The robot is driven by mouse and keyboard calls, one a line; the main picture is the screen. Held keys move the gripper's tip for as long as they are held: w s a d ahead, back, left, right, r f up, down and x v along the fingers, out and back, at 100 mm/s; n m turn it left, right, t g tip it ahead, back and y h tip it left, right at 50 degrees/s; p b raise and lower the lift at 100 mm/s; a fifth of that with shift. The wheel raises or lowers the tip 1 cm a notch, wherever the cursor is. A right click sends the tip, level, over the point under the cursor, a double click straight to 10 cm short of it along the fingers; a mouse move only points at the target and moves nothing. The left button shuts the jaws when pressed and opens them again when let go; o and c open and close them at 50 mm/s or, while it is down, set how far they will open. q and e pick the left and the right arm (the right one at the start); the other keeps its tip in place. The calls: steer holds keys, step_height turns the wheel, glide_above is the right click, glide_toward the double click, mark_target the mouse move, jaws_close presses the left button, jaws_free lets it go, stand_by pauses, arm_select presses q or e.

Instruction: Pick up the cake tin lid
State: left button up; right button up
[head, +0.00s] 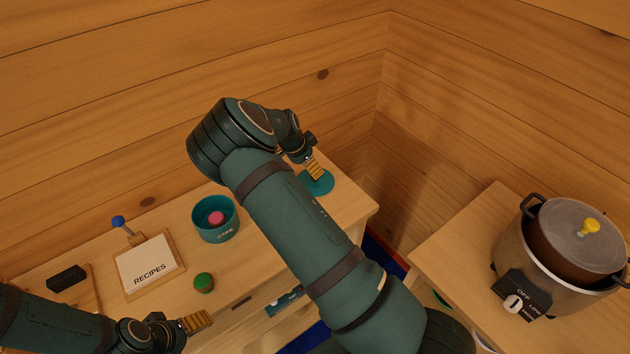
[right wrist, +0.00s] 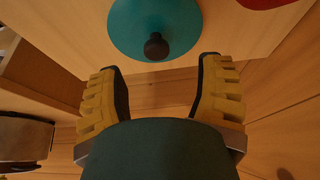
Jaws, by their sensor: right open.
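The cake tin lid is a flat teal disc (head: 325,186) lying on the wooden counter near its right end. In the right wrist view the lid (right wrist: 182,22) has a dark round knob (right wrist: 156,46). My right gripper (head: 317,175) is over the lid, partly covering it in the head view. In the right wrist view my right gripper (right wrist: 160,65) is open and empty, with the knob lined up between the fingers, just beyond the tips. The teal cake tin (head: 212,236) stands open to the left, with a pink thing inside. My left gripper (head: 208,319) is at the lower left; its finger gap is unclear.
A recipes board (head: 150,268), a green ball-like thing (head: 204,282) and a black block (head: 66,278) are on the counter. A cooker with a lidded pot (head: 562,262) stands on the right-hand surface, across a gap. Log walls close off the back.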

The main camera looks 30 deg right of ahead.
steer(key=shift+s+x, duration=0.2)
steer(key=shift+x, duration=2.85)
jaws_close()
